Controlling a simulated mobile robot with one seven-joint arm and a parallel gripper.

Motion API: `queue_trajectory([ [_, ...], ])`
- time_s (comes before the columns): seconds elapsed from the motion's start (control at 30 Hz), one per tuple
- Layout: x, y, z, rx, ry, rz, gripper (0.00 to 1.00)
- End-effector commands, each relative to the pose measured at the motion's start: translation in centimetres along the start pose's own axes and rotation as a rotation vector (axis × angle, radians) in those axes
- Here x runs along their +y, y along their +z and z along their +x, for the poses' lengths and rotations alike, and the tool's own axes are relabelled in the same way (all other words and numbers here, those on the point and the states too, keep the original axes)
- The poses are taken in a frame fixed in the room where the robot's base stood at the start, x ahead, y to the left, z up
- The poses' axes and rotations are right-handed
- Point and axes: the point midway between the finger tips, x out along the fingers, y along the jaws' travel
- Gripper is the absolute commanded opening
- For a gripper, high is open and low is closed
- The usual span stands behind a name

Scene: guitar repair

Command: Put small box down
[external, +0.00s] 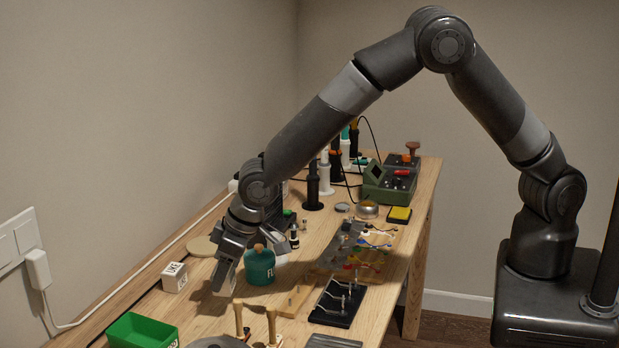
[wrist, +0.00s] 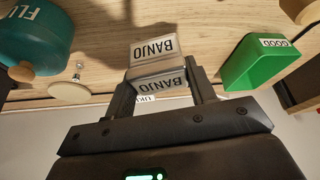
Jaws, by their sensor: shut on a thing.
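The small box (wrist: 153,48) is pale with BANJO labels on two visible faces, and it sits between the fingers of my gripper (wrist: 163,76) in the wrist view. My gripper is shut on it. In the external view my gripper (external: 226,270) points down low over the left part of the workbench (external: 200,318). The small box there is a pale shape (external: 221,287) at the fingertips, mostly hidden by them. I cannot tell whether its underside touches the bench.
A white UKE box (external: 175,277) stands left of my gripper, and a teal jar (external: 259,265) stands close on its right. A green bin (external: 142,331) is at the front left; its GOOD label shows in the wrist view (wrist: 275,43).

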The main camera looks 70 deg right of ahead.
Motion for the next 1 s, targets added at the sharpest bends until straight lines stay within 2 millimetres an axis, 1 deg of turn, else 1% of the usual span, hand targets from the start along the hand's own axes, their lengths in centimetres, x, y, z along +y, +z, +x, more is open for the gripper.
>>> queue_trajectory([
  [0.03,1.7,0.2,-0.8,-0.001,0.004,0.01,0.27],
  [0.2,5.3,0.6,-3.6,-0.001,0.003,0.01,0.27],
  [0.3,7.2,0.8,-4.9,-0.001,0.004,0.01,0.27],
  [0.4,8.5,1.0,-6.0,0.0,0.003,0.007,0.27],
  [0.5,9.4,1.2,-6.6,-0.002,0.003,0.006,0.27],
  [0.63,10.6,0.8,-6.9,-0.003,0.007,0.013,0.27],
  [0.77,12.7,-1.3,-6.3,-0.002,0.021,0.046,0.27],
  [0.9,16.2,-4.6,-5.0,-0.001,0.044,0.102,0.27],
  [1.0,18.9,-6.7,-4.2,-0.002,0.061,0.142,0.27],
])
